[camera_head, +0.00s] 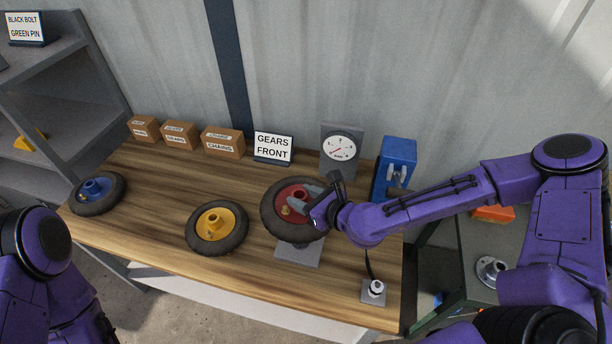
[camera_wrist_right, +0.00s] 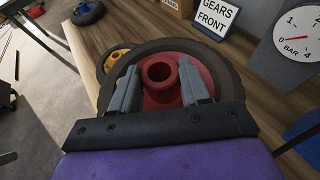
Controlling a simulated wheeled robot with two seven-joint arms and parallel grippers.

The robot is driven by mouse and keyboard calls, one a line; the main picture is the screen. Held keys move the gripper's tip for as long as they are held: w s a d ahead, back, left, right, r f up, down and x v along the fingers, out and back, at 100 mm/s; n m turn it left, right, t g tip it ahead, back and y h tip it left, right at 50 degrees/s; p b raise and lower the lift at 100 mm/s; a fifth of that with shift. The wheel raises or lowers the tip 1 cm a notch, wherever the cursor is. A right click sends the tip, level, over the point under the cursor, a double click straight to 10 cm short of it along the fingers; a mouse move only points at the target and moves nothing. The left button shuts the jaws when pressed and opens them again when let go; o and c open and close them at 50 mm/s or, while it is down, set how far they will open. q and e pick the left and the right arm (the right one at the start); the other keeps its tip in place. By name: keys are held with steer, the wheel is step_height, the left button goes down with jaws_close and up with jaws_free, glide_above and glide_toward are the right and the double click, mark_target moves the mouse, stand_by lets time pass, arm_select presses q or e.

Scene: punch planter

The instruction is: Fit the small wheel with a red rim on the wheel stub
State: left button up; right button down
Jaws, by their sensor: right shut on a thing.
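The small wheel with a red rim (camera_head: 275,203) has a black tyre and a raised round red hub. My right gripper (camera_head: 306,206) is shut on this hub, and the wrist view shows the grey fingers on either side of the red hub tube (camera_wrist_right: 158,73). The wheel is over a grey plate (camera_head: 298,252) on the bench, and I cannot tell whether they touch. A round metal flange with a short central stub (camera_head: 491,269), which looks like the wheel stub, is on the grey surface at the right. My left gripper is out of view.
On the wooden bench (camera_head: 150,205) are a yellow-rim wheel (camera_head: 217,228) and a blue-rim wheel (camera_head: 97,192). Boxes (camera_head: 222,142), a GEARS FRONT sign (camera_head: 273,148), a gauge (camera_head: 341,149) and a blue device (camera_head: 395,165) line the back. A nozzle on a small plate (camera_head: 376,288) stands front right.

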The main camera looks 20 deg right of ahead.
steer(key=shift+r, duration=0.1)
steer(key=shift+a, duration=0.1)
steer(key=shift+s+f+b, duration=0.1)
steer(key=shift+f+b, duration=0.5)
steer(key=shift+b, duration=0.25)
step_height(320, 180, down, 5)
steer(key=b, duration=0.5)
steer(key=shift+r, duration=0.1)
steer(key=shift+b, duration=0.65)
stand_by(1.0)
steer(key=shift+f+b, duration=4.15)
steer(key=shift+b, duration=0.25)
